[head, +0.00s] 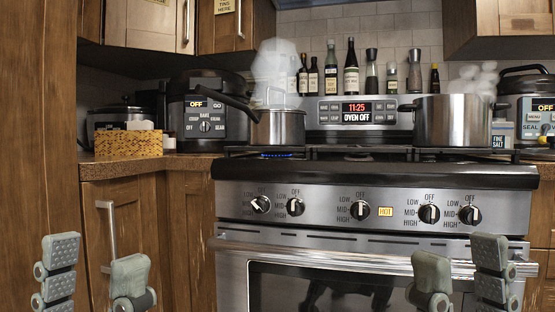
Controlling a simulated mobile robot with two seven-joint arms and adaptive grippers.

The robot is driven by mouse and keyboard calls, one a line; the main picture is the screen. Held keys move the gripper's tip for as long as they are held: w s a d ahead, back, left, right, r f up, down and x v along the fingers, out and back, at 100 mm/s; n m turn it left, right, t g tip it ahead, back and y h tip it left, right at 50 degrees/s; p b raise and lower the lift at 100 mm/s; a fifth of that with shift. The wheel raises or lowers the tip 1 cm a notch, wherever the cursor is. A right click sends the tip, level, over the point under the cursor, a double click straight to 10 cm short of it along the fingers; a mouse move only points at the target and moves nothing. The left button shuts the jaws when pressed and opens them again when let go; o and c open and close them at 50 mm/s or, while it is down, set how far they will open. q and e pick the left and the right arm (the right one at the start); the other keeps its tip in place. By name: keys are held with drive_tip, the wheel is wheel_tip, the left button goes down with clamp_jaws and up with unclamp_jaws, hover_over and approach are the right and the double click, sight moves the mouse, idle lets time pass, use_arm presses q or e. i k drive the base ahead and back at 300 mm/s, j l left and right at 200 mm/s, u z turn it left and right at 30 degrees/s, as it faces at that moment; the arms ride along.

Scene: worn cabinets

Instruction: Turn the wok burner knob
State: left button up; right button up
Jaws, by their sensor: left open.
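The stove front (330,235) carries a row of several black knobs with white pointers. No label tells me which is the wok burner's. My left gripper (97,280) is open and empty, low in front of the left cabinet, left of the knobs. My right gripper (461,282) is open and empty, below the two right knobs, in front of the oven door; it touches no knob.
A steaming saucepan (278,127) stands over a blue flame at the back left. A steaming pot (451,119) stands at the right. A lit HOT sign (385,211) is beside the middle knob. The oven handle (340,256) juts out below the knobs. The middle burner is bare.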

sight(261, 205)
drive_tip(key=i+l+z, duration=0.2)
drive_tip(key=l, duration=0.3)
drive_tip(key=i+l+z, duration=0.15)
drive_tip(key=i+l, duration=0.2)
drive_tip(key=l, duration=0.1)
